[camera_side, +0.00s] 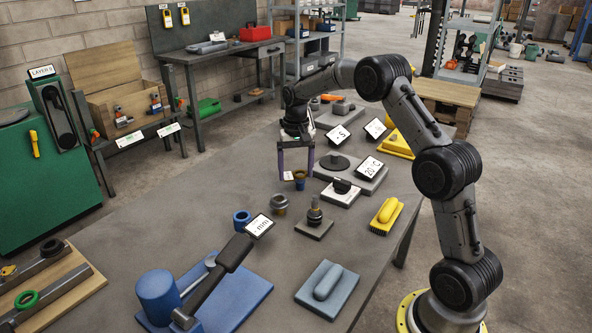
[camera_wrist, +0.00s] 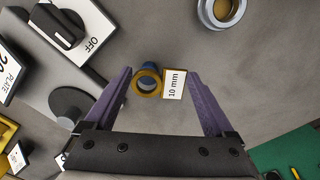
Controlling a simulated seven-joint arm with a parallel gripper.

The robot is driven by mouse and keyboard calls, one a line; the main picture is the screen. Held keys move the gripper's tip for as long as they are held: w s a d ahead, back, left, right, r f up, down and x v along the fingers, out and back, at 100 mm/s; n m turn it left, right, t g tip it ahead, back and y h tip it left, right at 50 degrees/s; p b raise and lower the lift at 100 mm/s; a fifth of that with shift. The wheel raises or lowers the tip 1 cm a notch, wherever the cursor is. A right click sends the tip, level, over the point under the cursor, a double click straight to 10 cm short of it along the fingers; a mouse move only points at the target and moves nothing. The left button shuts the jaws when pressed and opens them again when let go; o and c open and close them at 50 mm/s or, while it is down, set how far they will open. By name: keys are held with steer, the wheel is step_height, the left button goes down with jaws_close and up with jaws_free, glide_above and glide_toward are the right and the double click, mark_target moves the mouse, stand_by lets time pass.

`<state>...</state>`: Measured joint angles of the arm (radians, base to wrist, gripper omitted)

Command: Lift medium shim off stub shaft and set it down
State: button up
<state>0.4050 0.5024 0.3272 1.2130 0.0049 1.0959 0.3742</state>
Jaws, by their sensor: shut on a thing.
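My gripper (camera_side: 296,177) points down over the table, its two purple fingers either side of a small brass-coloured ring with a white "10 mm" tag, which I take as the medium shim (camera_wrist: 147,83). In the wrist view the gripper (camera_wrist: 160,77) has the ring near its left finger and the tag near its right. A blue part shows behind the ring; I cannot tell whether it is joined to it. A dark upright post on a square plate, likely the stub shaft (camera_side: 315,214), stands apart, nearer the side camera. I cannot tell whether the shim touches the table.
A metal and brass ring (camera_side: 279,204) and a blue ring (camera_side: 242,220) stand nearby. The table's left middle (camera_side: 190,205) is clear.

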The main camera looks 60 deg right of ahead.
steer(key=shift+f, duration=0.1)
steer(key=shift+f, duration=0.5)
steer(key=shift+f, duration=0.15)
stand_by(0.3)
steer(key=o, duration=1.5)
steer(key=shift+r, duration=4.5)
